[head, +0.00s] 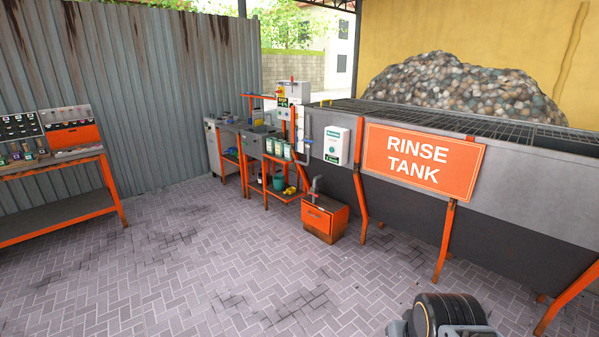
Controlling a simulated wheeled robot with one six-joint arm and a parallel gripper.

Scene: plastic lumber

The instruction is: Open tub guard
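A long grey tank with orange legs stands along the right side, with an orange "RINSE TANK" sign (422,160) on its front. A dark wire grating (455,118) lies across the tank's top and looks flat. I cannot tell whether this grating is the tub guard, and no part is labelled so. A smaller grey tub-like station (258,141) stands farther back in the middle, too small to make out any guard on it. My gripper is not in view; a dark rounded part of my arm shows at the bottom right.
An orange box (325,218) stands on the floor before the tank. A white dispenser (337,146) is on the tank's left end. A rack with several bottles (278,149) stands behind. An orange-framed bench (60,170) is at left. The paved floor (190,260) between is clear.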

